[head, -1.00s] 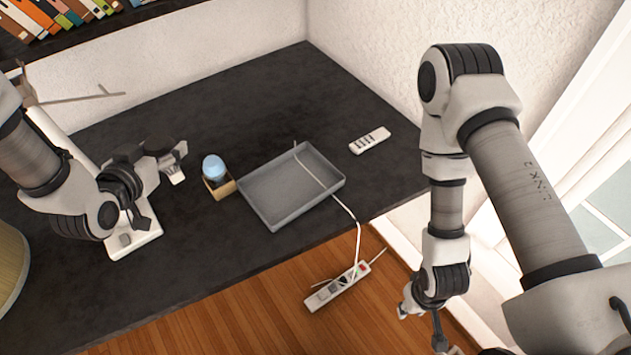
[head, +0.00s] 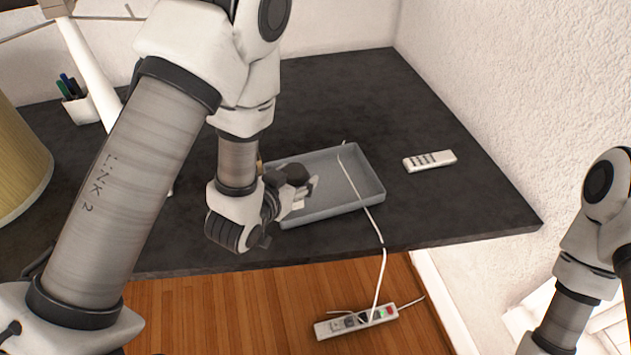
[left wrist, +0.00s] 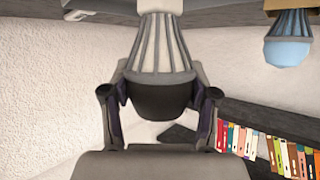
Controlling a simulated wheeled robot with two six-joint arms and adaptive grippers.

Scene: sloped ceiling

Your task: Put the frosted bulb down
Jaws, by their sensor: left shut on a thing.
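My left gripper (head: 304,190) is over the left part of the grey tray (head: 375,190) in the head view. In the left wrist view it (left wrist: 160,108) is shut on the frosted bulb (left wrist: 163,45), around its dark end. The bulb's pale ribbed body points to the top of that picture. Its far end is not clear there, and the bulb is hard to make out in the head view. I cannot tell whether it touches the tray. My right gripper is out of view; only part of that arm shows at the right edge.
A blue bulb (left wrist: 288,50) stands in a small box, largely behind my left arm in the head view. A white remote (head: 430,161) lies right of the tray. A white cable crosses the tray to a power strip (head: 356,321) below the dark desk. A pen cup (head: 80,108) is at left.

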